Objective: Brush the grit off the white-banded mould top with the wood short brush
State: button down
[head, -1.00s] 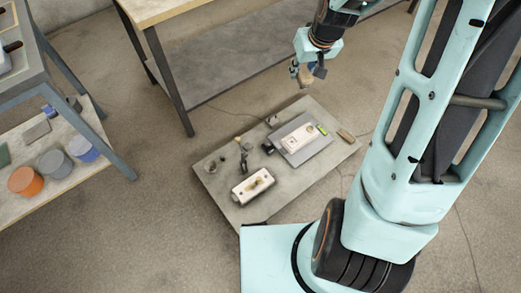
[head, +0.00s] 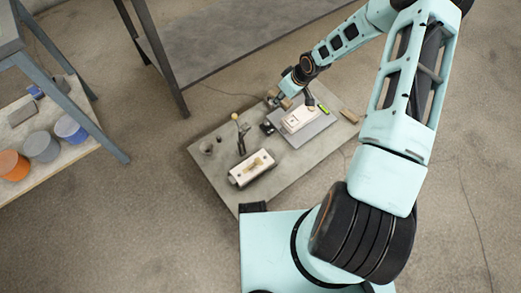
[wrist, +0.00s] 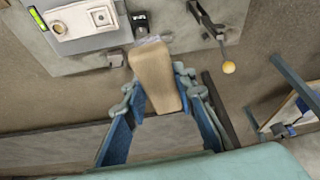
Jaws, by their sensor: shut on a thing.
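My gripper (head: 291,98) is shut on the wood short brush, a tan wooden block (wrist: 154,75) with pale bristles at its far end in the wrist view. The brush hangs above the back edge of the low table, apart from both moulds. A pale mould (head: 300,118) lies on a grey plate near the gripper; it also shows at the upper left of the wrist view (wrist: 85,22). A second white-topped mould (head: 242,179) lies nearer my base, with a tan patch on top. I cannot make out a white band or grit grains on either.
The low table (head: 225,195) also bears a small stand with a yellow ball (head: 235,116), a green level (head: 323,108), a dark box (head: 267,128) and a wooden block (head: 349,116). A workbench leg (head: 165,80) stands behind. Coloured tubs sit left.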

jog(key=s+a+f+n+b, duration=0.1)
jog(key=s+a+f+b, duration=0.1)
jog(key=f, duration=0.6)
jog(key=s+a+f+n+b, duration=0.1)
jog(key=a+f, duration=0.1)
jog(key=f, duration=0.5)
jog(key=n+g+y+b, duration=0.1)
jog(key=n+b, duration=0.1)
jog(key=b, duration=0.1)
send_over(257, 157)
jog(key=s+d, duration=0.1)
jog(key=d, duration=0.1)
notch_tip(257, 157, down, 9)
jog(key=shift+a+f+b, duration=0.2)
jog(key=shift+f+b, duration=1.5)
jog(key=shift+f, duration=1.3)
jog(key=shift+f, duration=0.7)
